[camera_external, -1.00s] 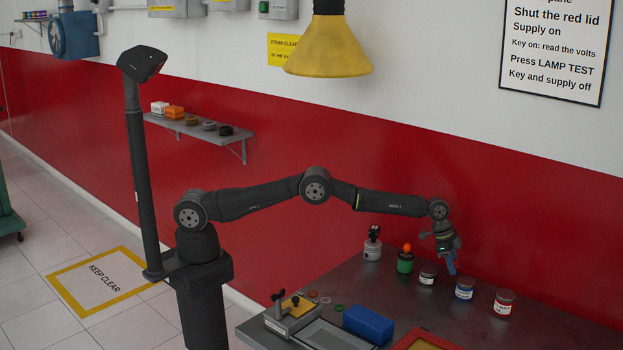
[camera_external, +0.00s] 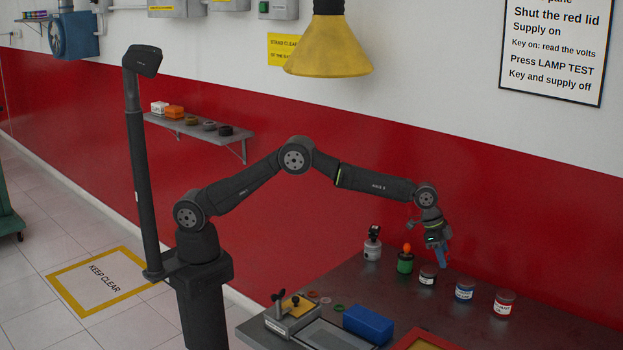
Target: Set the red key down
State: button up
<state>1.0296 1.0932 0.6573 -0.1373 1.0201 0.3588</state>
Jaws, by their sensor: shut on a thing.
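My gripper (camera_external: 443,262) with its blue fingers hangs above the back part of the grey workbench (camera_external: 480,325). No red key shows lying loose on the bench.
Near the gripper stand a green holder with an orange knob (camera_external: 405,261), a grey one with a black top (camera_external: 372,245), a blue-labelled jar (camera_external: 464,290) and a red-labelled jar (camera_external: 503,302). A blue block (camera_external: 367,325) and red-framed panel (camera_external: 425,339) are in front.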

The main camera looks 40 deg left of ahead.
jog(key=w+a+r+m, duration=0.1)
jog(key=w+a+r, duration=0.3)
jog(key=a, duration=0.3)
jog(key=w+a+r, duration=0.4)
jog(key=a, duration=0.3)
jog(key=w+a+f+n, duration=0.15)
jog(key=w+a, duration=0.25)
jog(key=a, duration=0.5)
jog(key=w+a+f+n+t+y, duration=0.1)
jog(key=a+f+n, duration=0.2)
jog(key=a+f, duration=0.6)
jog(key=w+a+f+n+t, duration=0.1)
jog(key=a+f+n, duration=0.35)
jog(key=a, duration=0.85)
jog(key=s+a+f+n+y, duration=0.1)
jog(key=s+a+f+n, duration=0.1)
jog(key=a, duration=0.7)
jog(key=s+a+f+n+t+y, duration=0.1)
jog(key=a+f+n, duration=0.2)
jog(key=a, duration=0.5)
jog(key=s+a+f+n+y, duration=0.1)
jog(key=s+a+f+n, duration=0.1)
jog(key=a, duration=0.7)
jog(key=shift+s+a+f+t, duration=0.3)
jog(key=shift+a+f, duration=0.05)
